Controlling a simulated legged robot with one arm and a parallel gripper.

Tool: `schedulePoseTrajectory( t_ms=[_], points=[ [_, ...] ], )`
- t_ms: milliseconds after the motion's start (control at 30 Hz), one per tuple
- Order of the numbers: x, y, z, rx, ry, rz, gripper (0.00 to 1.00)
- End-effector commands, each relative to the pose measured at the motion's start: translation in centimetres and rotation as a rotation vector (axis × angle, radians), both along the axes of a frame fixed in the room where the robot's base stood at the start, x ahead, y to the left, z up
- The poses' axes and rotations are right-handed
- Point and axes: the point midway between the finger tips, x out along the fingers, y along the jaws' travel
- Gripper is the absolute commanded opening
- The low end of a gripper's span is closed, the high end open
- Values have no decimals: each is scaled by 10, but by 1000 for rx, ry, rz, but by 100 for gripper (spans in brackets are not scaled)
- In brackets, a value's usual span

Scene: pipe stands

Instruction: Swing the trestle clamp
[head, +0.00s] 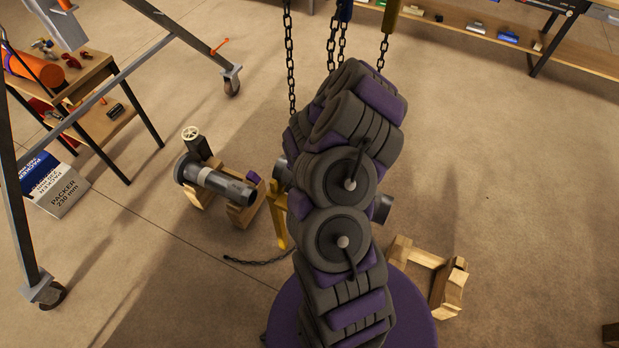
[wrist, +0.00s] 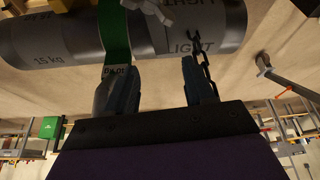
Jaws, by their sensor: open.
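I cannot pick out the trestle clamp for certain in either view. In the head view, a wooden trestle (head: 243,214) at left of centre carries a grey pipe piece (head: 218,183) with a handwheel (head: 191,134). A small purple part sits at that pipe's right end. My arm hides the middle, where a yellow upright (head: 279,217) shows beside it. In the wrist view, my gripper (wrist: 152,78) is open, with nothing seen between its fingers. A grey printed pipe (wrist: 55,40) with a green strap (wrist: 115,38) lies just beyond the fingertips. I cannot tell whether they touch.
Chains (head: 290,65) hang behind my arm. An empty wooden stand (head: 427,264) is at lower right. A wheeled metal frame (head: 18,200), a tool table (head: 85,85) and a packer box (head: 52,184) stand left. A bench (head: 480,35) runs along the back. Open floor lies right.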

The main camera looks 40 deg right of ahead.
Motion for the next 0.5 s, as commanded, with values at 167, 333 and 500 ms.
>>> schedulePoseTrajectory(
  t_ms=[167, 333, 500],
  points=[
    [7, -10, -36, 0, 2, 1, 53],
    [12, -18, -60, 0, 1, 3, 53],
    [15, -24, -72, -1, 0, 2, 53]
  ],
)
